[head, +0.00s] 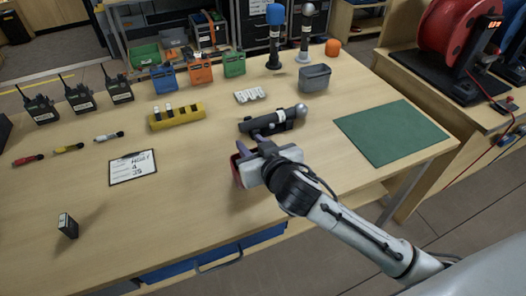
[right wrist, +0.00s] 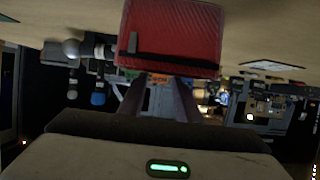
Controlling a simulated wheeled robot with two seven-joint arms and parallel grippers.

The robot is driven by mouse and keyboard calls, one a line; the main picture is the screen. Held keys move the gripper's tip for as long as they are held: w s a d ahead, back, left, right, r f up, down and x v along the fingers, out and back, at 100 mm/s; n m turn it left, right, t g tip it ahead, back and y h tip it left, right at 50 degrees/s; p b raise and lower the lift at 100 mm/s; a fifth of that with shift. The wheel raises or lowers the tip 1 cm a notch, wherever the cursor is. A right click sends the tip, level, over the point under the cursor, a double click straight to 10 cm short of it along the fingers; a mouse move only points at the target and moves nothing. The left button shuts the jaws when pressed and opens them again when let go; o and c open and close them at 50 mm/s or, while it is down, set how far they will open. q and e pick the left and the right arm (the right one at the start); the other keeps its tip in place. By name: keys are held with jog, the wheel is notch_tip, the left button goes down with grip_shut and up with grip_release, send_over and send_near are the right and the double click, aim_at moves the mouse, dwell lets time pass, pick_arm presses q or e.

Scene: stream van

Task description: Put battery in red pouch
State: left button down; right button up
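A small dark battery (head: 67,226) stands upright on the bare table at the front left, far from my right gripper. The red pouch (head: 236,170) is mostly hidden behind my right gripper in the head view. In the right wrist view the red pouch (right wrist: 172,32) fills the top middle, with a dark strip on its face. My right gripper (head: 252,142) is low over the table beside the pouch. In the wrist view its two fingers (right wrist: 159,84) are apart with background showing between them, and their tips end near the pouch's edge. My left gripper is not in view.
A green mat (head: 390,132) is clear. The front left tabletop is mostly free.

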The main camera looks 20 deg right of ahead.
jog(key=v, duration=1)
jog(key=shift+s+r, duration=0.2)
jog(key=shift+r, duration=0.1)
